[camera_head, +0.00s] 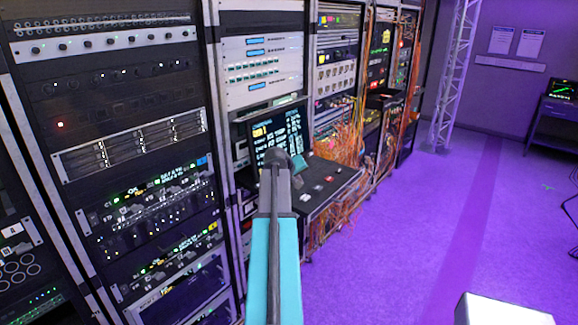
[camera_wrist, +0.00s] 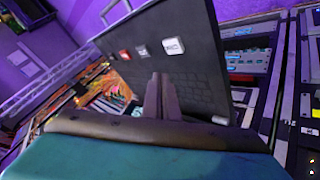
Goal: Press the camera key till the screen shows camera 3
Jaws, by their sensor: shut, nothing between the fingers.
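The lit screen (camera_head: 280,132) stands in a rack in the head view, its text too small to read and its lower part partly covered by my arm. A dark pull-out console (camera_head: 335,190) with a few keys juts out below it. The wrist view shows the console tilted, with a red key (camera_wrist: 125,55), a small pale key (camera_wrist: 141,50) and a larger white key (camera_wrist: 173,46) bearing a mark I cannot read; which is the camera key, I cannot tell. My gripper (camera_wrist: 161,78) is shut and empty, in front of the console's keyboard area, below the keys in that picture. Contact cannot be judged.
Tall equipment racks (camera_head: 130,150) line the left side. Orange cables (camera_head: 345,140) hang beside and below the console. A white truss (camera_head: 455,75) stands further back. The purple floor (camera_head: 420,240) to the right is largely clear, with a white box (camera_head: 500,312) at the bottom edge.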

